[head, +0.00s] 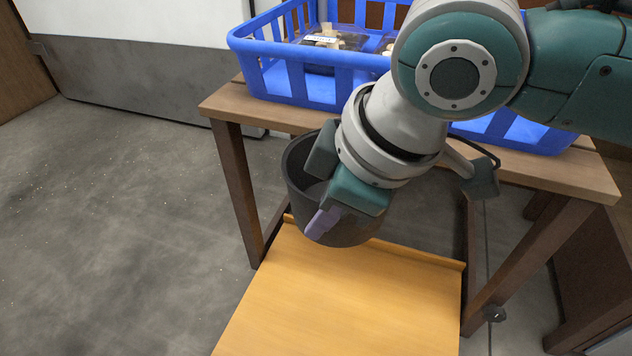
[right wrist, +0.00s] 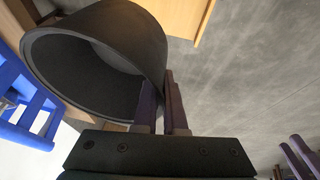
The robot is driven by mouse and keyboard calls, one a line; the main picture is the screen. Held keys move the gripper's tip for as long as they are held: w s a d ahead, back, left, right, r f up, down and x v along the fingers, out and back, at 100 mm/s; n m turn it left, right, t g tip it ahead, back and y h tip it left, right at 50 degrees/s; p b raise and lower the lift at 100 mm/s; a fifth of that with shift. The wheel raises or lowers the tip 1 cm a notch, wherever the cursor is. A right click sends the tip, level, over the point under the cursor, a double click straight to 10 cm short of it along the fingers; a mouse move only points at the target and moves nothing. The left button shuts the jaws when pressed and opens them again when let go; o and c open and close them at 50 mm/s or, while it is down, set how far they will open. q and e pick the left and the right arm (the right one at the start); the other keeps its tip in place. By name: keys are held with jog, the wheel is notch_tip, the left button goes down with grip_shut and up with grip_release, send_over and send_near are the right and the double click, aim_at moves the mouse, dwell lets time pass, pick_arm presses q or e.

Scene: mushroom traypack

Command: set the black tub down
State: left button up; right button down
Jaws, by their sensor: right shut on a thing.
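The black tub (head: 352,231) hangs in my right gripper (head: 322,218) in the head view, in front of the wooden table. It shows over the back end of a yellow-orange board (head: 350,300); I cannot tell how far above it is. The right wrist view shows the tub's dark inside (right wrist: 80,70) and the fingers shut on its wall. The arm hides part of the tub in the head view. A pair of purple fingers (right wrist: 299,155), apparently my left gripper's, shows at the lower right of the right wrist view; its opening is unclear.
A blue crate (head: 322,92) stands on the wooden table (head: 228,103), with packed trays (head: 330,38) inside. Table legs (head: 236,190) stand beside the board's back end. The front of the board is bare. Grey floor (head: 120,230) is open at left.

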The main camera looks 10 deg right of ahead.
jog(key=s+f+n+b, duration=0.1)
jog(key=f+b, duration=0.9)
jog(key=f, duration=0.5)
jog(key=s+d+f+n+b, duration=0.1)
jog(key=s+f+b, duration=0.1)
jog(key=f+b, duration=0.7)
jog(key=s+d+f+n+b, duration=0.1)
jog(key=f+b, duration=0.9)
jog(key=f, duration=1.2)
jog(key=shift+s+g+y+b, duration=0.3)
jog(key=shift+s+g+y, duration=0.1)
jog(key=shift+s, duration=0.25)
jog(key=shift+r, duration=0.2)
jog(key=c, duration=1.5)
grip_release()
jog(key=shift+f, duration=0.2)
jog(key=o, duration=0.5)
